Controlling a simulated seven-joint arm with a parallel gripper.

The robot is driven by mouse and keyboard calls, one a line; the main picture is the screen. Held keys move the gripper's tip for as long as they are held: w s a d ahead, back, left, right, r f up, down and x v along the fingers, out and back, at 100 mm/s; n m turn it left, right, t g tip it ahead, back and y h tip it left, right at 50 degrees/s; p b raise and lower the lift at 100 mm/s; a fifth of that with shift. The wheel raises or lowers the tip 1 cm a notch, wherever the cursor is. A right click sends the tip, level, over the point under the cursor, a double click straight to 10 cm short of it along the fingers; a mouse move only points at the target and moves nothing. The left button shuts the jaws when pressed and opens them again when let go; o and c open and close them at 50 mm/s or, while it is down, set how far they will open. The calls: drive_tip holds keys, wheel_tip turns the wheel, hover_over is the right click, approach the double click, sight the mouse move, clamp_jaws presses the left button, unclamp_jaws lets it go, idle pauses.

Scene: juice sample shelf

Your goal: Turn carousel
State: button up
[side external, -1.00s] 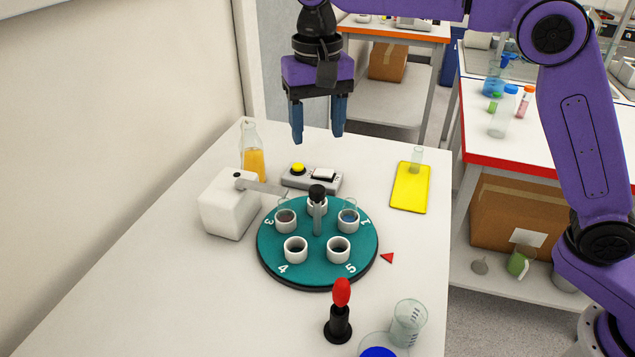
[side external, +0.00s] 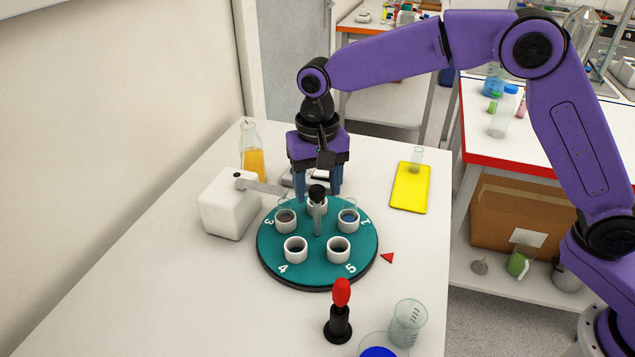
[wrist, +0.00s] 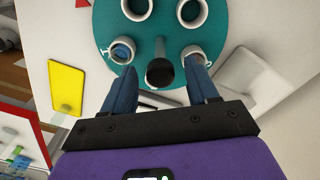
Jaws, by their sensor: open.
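The teal round carousel (side external: 318,270) lies on the white table with several white cup holders around its rim and printed numbers by them. It also shows in the wrist view (wrist: 161,18). An upright post with a black knob (side external: 317,192) stands on it; in the wrist view the knob (wrist: 160,72) is seen from above. My gripper (side external: 320,197) is open and points down at the carousel's far side. In the wrist view its blue fingers (wrist: 163,80) are on either side of the knob, apart from it. The far cup holder is mostly hidden.
A white box with a grey arm (side external: 228,205) stands left of the carousel. An orange-filled bottle (side external: 254,165) is behind it. A yellow mat (side external: 410,188) with a clear tube lies right. A red-tipped black stand (side external: 339,312) and a beaker (side external: 408,323) are in front. A red triangle (side external: 387,258) lies beside the carousel.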

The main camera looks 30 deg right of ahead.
clamp_jaws()
